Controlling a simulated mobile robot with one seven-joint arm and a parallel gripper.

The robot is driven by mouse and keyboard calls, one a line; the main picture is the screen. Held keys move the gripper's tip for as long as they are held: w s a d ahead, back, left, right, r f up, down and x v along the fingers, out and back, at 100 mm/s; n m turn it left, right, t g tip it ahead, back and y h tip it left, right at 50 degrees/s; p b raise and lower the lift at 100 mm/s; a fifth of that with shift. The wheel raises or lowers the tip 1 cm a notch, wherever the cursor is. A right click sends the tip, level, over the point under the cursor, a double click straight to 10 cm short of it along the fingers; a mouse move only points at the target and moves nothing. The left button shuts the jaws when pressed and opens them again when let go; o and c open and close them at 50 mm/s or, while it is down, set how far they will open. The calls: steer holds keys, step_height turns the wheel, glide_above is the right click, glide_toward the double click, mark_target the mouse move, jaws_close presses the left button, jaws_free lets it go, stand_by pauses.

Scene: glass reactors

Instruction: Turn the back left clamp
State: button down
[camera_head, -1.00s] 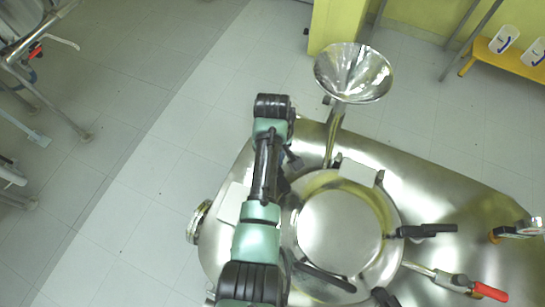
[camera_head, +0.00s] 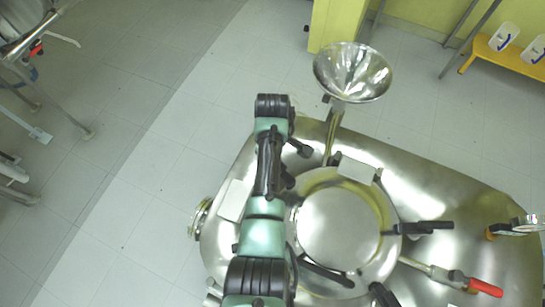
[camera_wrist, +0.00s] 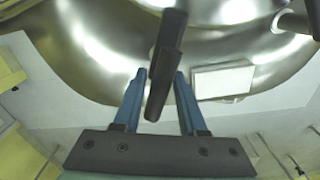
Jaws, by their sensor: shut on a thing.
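The shiny steel vessel (camera_head: 420,210) has a round lid (camera_head: 338,228) with black clamp handles around it.
A steel funnel (camera_head: 352,72) rises behind the lid. Another black clamp handle (camera_head: 426,227) lies right of the lid, and one (camera_head: 327,275) at its front. A red-handled valve (camera_head: 485,287) is front right. A white block (camera_head: 357,169) sits behind the lid.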

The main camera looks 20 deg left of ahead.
steer(key=c, duration=0.8)
jaws_free()
steer(key=shift+r, duration=0.15)
step_height(320, 180, up, 13)
steer(key=b, duration=0.1)
